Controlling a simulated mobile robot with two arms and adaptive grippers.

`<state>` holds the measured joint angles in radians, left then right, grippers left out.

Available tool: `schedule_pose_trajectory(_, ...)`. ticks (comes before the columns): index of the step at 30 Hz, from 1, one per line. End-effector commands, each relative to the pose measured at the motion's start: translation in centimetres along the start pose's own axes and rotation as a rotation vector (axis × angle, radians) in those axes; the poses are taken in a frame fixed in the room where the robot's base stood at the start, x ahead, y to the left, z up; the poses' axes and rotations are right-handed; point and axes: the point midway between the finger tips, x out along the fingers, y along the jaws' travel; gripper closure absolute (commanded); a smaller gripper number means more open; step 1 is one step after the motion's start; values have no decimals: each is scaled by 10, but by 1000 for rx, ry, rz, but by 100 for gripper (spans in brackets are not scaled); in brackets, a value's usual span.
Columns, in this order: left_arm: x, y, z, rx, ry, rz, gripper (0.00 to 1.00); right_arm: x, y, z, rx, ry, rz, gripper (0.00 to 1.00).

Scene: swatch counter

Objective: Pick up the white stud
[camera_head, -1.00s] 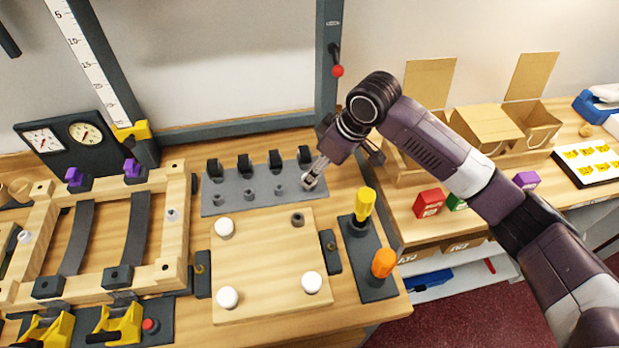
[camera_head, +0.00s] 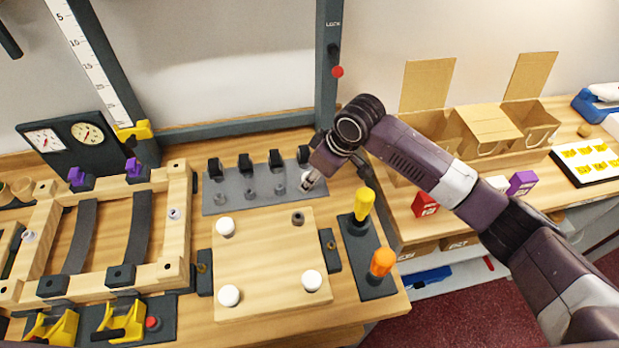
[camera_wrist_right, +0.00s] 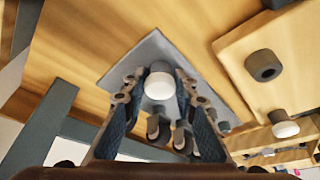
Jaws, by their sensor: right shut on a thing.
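The white stud (camera_wrist_right: 158,86) is between the two fingers of my right gripper (camera_wrist_right: 160,92) in the right wrist view, and the fingers are shut on it. In the head view my right gripper (camera_head: 310,183) is at the right end of the grey rack plate (camera_head: 235,199), and the gripper partly hides the stud there. Whether the stud still touches the plate cannot be told. My left gripper is not in view.
A wooden board (camera_head: 265,262) in front holds three white-capped studs and a dark empty-looking socket (camera_head: 298,218). Yellow-handled (camera_head: 364,202) and orange-handled (camera_head: 382,262) tools stand to its right. Dark clips (camera_head: 245,163) line the plate's back edge.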

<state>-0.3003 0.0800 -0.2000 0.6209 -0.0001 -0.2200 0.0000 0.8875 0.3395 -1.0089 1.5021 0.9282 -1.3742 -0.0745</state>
Motion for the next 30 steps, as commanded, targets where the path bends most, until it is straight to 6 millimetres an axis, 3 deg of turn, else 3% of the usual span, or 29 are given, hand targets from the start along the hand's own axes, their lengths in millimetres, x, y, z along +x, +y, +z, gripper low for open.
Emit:
schedule_pose_trajectory(8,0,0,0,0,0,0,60,-1,0,-1,0,0,1,86)
schedule_pose_trajectory(14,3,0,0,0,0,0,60,-15,1,-7,0,2,2,86)
schedule_pose_trajectory(20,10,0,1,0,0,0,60,-52,1,-24,-3,6,4,86)
schedule_pose_trajectory(30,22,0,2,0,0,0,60,-142,0,-60,-2,5,2,86)
